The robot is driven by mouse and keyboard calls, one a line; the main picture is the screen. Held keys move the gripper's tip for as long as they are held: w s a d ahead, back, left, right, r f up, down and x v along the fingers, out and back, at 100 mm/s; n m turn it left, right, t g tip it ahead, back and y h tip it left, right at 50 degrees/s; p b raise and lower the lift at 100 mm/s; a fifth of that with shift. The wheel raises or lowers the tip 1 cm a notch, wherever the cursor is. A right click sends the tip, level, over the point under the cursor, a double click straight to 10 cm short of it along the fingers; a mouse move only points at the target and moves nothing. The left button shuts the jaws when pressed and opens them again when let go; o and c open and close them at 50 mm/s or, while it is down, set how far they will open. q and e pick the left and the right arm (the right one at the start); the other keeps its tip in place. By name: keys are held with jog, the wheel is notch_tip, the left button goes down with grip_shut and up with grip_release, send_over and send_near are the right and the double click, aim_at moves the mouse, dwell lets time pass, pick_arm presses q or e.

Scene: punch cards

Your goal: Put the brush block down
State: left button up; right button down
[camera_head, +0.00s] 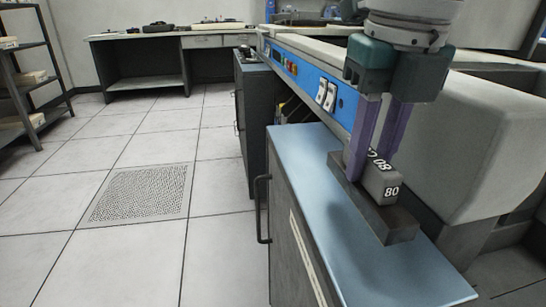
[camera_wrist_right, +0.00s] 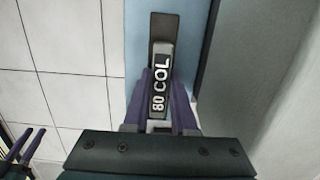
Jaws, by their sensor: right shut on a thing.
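The brush block is a long dark bar (camera_head: 401,228) with a lighter grey raised part marked "80 COL" on top. My right gripper (camera_head: 376,180) is shut on the raised part, with one purple finger on each side. The block is level over the blue top of a grey cabinet (camera_head: 300,160); I cannot tell whether it touches that top. The wrist view from above shows the block (camera_wrist_right: 160,30) lengthwise between the fingers. My left gripper (camera_wrist_right: 35,131) shows at the lower left edge of the wrist view, its purple fingers apart and empty.
A machine with a blue control panel (camera_head: 310,85) stands behind the cabinet, and its pale grey housing (camera_head: 480,150) is close on the right. A handle (camera_head: 262,210) sticks out from the cabinet's left side. The blue top is bare left of the block.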

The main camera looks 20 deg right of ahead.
aim_at(366, 180)
notch_tip(366, 180, down, 2)
jog(key=shift+a+f+b, duration=0.1)
jog(key=shift+f+b, duration=0.1)
jog(key=shift+b, duration=0.3)
jog(key=shift+f, duration=0.25)
jog(key=shift+w+d+r, duration=0.1)
jog(key=shift+d+r, duration=0.05)
jog(key=shift+d, duration=0.15)
jog(key=shift+a, duration=0.15)
jog(key=shift+f, duration=0.25)
jog(key=c, duration=0.7)
grip_release()
jog(key=shift+r, duration=0.1)
pick_arm(q)
jog(key=shift+d+x, duration=0.15)
jog(key=shift+x, duration=0.4)
jog(key=shift+d+x, duration=0.15)
jog(key=shift+x, duration=0.45)
